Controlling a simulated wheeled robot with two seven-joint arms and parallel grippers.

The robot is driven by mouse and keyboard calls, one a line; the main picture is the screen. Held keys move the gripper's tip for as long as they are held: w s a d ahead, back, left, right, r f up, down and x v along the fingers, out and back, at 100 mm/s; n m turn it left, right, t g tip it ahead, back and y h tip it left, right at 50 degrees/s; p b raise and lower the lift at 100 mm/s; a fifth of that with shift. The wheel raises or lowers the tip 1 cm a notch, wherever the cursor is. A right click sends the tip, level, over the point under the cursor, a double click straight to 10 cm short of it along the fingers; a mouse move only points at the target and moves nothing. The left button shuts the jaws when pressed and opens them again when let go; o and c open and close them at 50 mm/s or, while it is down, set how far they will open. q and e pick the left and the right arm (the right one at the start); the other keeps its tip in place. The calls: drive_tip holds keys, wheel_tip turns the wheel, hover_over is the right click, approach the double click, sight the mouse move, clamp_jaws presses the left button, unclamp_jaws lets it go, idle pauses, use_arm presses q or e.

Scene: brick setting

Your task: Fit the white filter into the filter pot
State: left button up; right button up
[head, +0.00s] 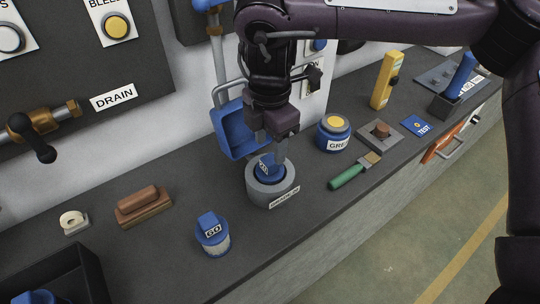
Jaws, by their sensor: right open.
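The filter pot (261,196) is a grey round pot with a white label on its front, standing near the counter's front edge. A blue-topped filter (266,169) with a small label sits in its opening; its body is hidden inside the pot. My right gripper (275,152) points down right over this blue top, its jaws open; whether a finger touches the top I cannot tell. Another filter (213,235), with a blue top marked "60" and a whitish body, stands upright on the counter to the left of the pot. My left gripper is not in view.
A blue jar with a yellow lid (334,133), a green-handled brush (350,174) and a grey block (381,137) lie to the right. A brown-handled block (143,207) and black bin (62,280) are left.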

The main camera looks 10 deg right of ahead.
wheel_tip(320, 180, up, 7)
drive_tip(key=shift+p, duration=0.35)
drive_tip(key=shift+s, duration=0.1)
idle(0.3)
